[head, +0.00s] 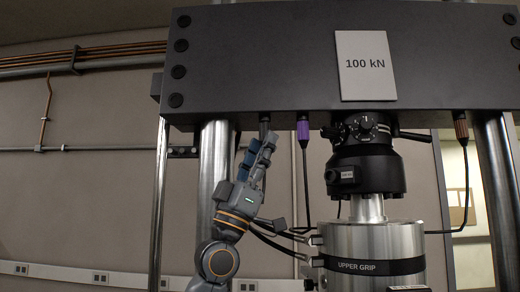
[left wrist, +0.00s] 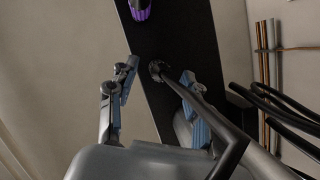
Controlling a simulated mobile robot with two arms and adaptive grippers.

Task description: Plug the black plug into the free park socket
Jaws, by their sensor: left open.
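The black plug (head: 264,130) hangs at the underside of the dark crosshead, partly hidden behind my left gripper's fingers. In the left wrist view a black plug end (left wrist: 157,70) meets the crosshead's dark underside, and its thick dark body or cable runs down to the right. My left gripper (head: 258,146) points up at it, open. Its blue-padded fingers (left wrist: 158,72) stand either side of the plug end in the wrist view; contact cannot be told. I cannot make out a free park socket clearly. My right gripper is not in view.
A purple plug (head: 303,128) hangs close to the right, and a brown plug (head: 461,130) far right. The crosshead (head: 250,60) spans overhead. A steel column (head: 213,160) stands just left of my gripper. Black cables (head: 275,243) run to the upper grip (head: 370,250).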

